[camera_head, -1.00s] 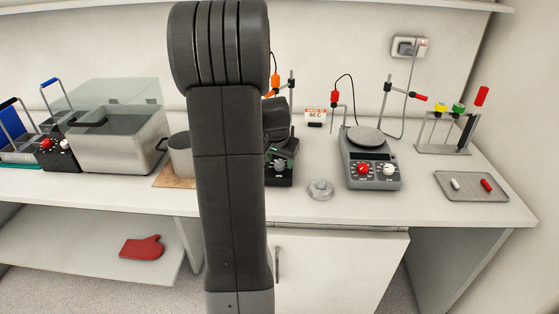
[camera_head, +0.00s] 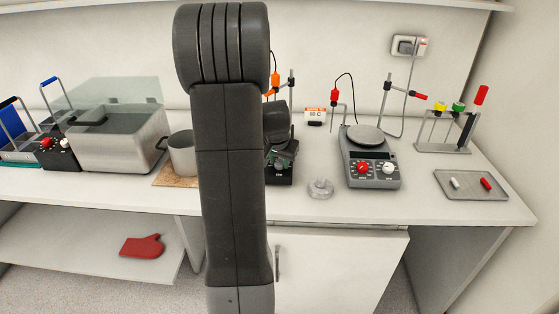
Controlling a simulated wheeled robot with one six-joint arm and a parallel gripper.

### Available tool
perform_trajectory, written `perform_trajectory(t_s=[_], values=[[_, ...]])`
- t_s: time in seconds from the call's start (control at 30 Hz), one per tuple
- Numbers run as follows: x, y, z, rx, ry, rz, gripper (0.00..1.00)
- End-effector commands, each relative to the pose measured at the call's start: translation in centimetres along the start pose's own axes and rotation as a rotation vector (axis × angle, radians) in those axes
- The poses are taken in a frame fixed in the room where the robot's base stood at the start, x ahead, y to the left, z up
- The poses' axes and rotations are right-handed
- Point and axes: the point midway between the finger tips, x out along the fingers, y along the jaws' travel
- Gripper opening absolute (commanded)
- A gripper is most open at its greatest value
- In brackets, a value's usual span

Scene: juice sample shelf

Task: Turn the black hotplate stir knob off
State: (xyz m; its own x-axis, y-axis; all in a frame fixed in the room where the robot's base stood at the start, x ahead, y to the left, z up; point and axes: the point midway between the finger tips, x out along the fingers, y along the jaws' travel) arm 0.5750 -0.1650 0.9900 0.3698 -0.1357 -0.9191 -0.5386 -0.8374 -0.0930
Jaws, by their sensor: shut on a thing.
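The black hotplate (camera_head: 281,178) stands on the bench, mostly hidden behind my dark arm; only its right front part shows. My gripper (camera_head: 279,157) is at its front, pointing down at the control panel, small and partly covered by my arm. It is shut on the stir knob (camera_head: 280,168), of which only a small pale bit shows. The knob's exact angle cannot be read. The hotplate's other knob is hidden.
A grey hotplate (camera_head: 373,178) with a red and a white knob stands to the right. A glass dish (camera_head: 320,188) lies between the two hotplates.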

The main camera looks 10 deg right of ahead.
Motion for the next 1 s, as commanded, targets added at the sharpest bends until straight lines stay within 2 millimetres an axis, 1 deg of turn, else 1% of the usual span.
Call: perform_trajectory(t_s=[0.17, 0.7, 1.0], values=[[0.01, 0.01, -0.02, -0.075, 0.0, -0.007, 0.07], [-0.02, -0.02, 0.0, -0.422, 0.0, -0.04, 0.07], [-0.04, -0.02, -0.01, -0.507, 0.0, -0.048, 0.07]])
